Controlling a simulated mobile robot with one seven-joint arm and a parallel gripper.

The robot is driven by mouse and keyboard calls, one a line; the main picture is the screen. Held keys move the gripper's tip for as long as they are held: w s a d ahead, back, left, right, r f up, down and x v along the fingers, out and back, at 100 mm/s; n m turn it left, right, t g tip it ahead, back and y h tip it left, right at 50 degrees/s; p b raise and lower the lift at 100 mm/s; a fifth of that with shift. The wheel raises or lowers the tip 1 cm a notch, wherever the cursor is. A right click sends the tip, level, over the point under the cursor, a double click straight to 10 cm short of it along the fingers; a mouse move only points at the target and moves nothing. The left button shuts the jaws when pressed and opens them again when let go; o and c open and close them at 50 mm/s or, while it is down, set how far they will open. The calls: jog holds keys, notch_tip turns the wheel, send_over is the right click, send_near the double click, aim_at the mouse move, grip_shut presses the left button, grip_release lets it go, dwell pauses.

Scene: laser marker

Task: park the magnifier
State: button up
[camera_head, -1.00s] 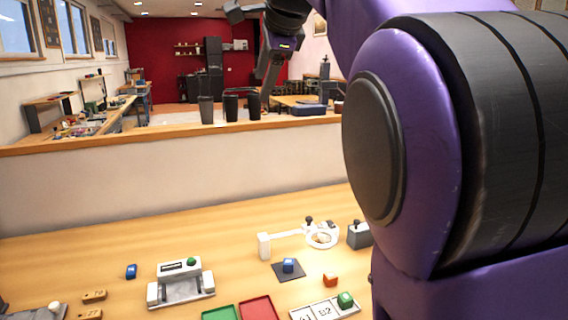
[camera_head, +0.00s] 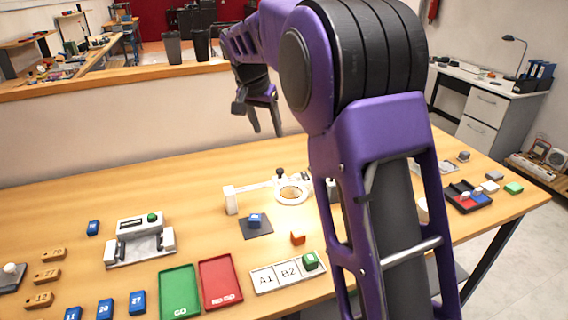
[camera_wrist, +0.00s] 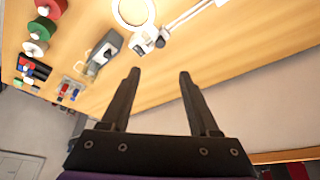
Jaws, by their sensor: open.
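The magnifier is a white ring lens (camera_head: 292,192) on a white swing arm (camera_head: 258,187) that runs from a white post (camera_head: 231,200). A black knob (camera_head: 279,174) stands by the ring. The ring lies to the right of and behind the dark pad (camera_head: 262,234) with a blue block (camera_head: 254,220), not over it. My gripper (camera_head: 266,131) is open and empty, above the back of the table with its fingers pointing down. In the wrist view the ring (camera_wrist: 149,12) and knob (camera_wrist: 160,43) lie beyond my open fingers (camera_wrist: 160,75), clear of them.
A grey fixture with a green button (camera_head: 152,217) stands left. Green (camera_head: 163,296) and red (camera_head: 204,290) trays, an A1/B2 plate (camera_head: 263,281) and an orange block (camera_head: 298,238) are in front. My arm covers part of the table's right side.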

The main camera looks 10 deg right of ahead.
aim_at(280, 170)
jog(key=x, duration=1.7)
jog(key=shift+w, duration=0.1)
grip_shut()
jog(key=shift+b, duration=0.3)
dwell(0.5)
